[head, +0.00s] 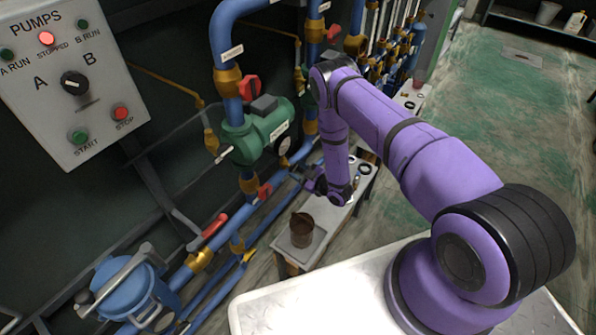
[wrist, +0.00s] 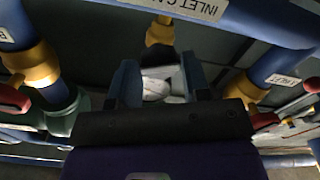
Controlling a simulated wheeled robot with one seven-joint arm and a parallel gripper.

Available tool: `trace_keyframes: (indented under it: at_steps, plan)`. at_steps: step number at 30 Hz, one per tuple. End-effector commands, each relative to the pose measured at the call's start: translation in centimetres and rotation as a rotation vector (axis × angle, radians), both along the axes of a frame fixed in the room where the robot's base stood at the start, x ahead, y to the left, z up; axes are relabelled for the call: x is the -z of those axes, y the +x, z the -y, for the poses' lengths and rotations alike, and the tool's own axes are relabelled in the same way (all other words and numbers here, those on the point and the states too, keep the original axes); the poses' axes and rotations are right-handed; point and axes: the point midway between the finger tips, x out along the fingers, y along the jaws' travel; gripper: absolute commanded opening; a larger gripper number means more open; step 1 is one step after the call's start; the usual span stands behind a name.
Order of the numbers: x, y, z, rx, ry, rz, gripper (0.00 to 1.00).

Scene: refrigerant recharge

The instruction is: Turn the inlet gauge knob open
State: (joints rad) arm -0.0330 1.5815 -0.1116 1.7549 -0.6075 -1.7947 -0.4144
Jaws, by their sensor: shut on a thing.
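A brass fitting (wrist: 160,32) shows just beyond the fingertips. The gripper is shut on the inlet gauge knob, but the knob itself is mostly hidden by the fingers and the palm. In the head view my gripper (head: 312,181) is at the lower pipes, beside the green pump, and the knob cannot be made out.
The green pump (head: 262,130) and blue pipes are close to the left of my arm. A red-handled valve (head: 214,226) sits lower left. A low bench (head: 328,215) with a rusty can (head: 302,230) stands below. The floor at the right (head: 490,110) is open.

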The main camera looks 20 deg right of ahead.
Motion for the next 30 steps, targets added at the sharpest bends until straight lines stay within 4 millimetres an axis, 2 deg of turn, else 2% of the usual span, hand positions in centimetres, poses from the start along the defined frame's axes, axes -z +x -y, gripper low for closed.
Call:
trace_keyframes:
  at_steps: [4, 12, 24, 30]
  plan:
    - [-0.02, 0.01, 0.01, -0.001, -0.044, 0.033, 0.15]
    - [-0.02, 0.01, 0.02, 0.0, -0.283, 0.207, 0.15]
    - [-0.02, 0.02, 0.07, 0.0, -0.33, 0.24, 0.15]
    - [0.02, -0.03, -0.02, -0.003, -0.506, 0.367, 0.15]
